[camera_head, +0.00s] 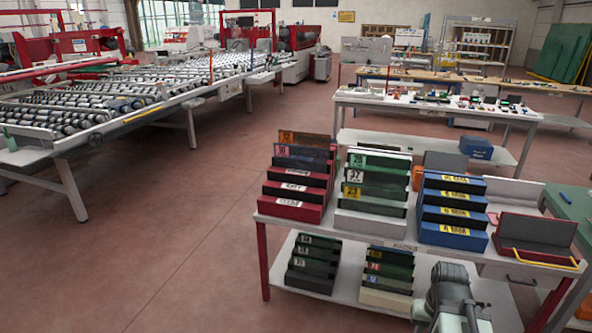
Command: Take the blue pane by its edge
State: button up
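I cannot make out a blue pane for certain in this view. The clearest blue things on the near table are several stacked blue boxes (452,213) with yellow labels, at the right of the rows of boxes. Grey parts of my arm (448,296) rise at the bottom edge, in front of the near table's lower shelf. No gripper fingers can be made out, and nothing held is seen.
The near table (388,232) also bears red boxes (296,198), white and green boxes (372,195) and an open red case (538,235). Its lower shelf holds more boxes. A roller conveyor (130,95) stands left. The reddish floor (190,230) between is clear.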

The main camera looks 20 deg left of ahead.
aim_at(294, 157)
jog(key=u, duration=0.3)
jog(key=i, duration=0.95)
jog(key=u, duration=1.15)
jog(key=i, duration=1.9)
jog(key=u, duration=0.4)
